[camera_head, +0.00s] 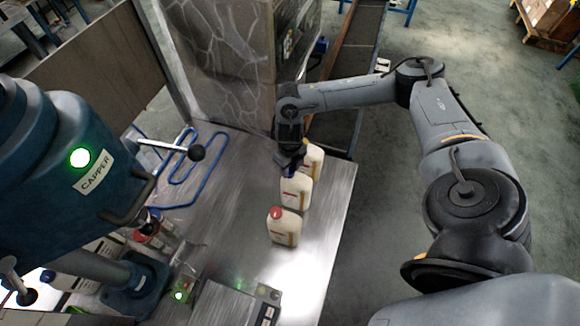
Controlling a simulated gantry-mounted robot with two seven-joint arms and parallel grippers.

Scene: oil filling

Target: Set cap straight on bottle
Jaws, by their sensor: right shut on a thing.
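Three cream bottles stand in a row on the metal table. The front bottle (284,233) wears a red cap (276,212). The middle bottle (296,194) stands upright behind it, and the back bottle (314,158) is partly covered by my right gripper. My right gripper (289,168) points down at the top of the middle bottle. It is shut on a small dark blue cap there; the fingers mostly hide the cap and the bottle's neck, so I cannot tell whether the cap sits straight. My left gripper is not in view.
The blue capper machine (60,190) with its lever knob (196,153) fills the left side. More bottles stand by its base. A grey stone-patterned block (222,50) stands behind. The table's right strip is clear.

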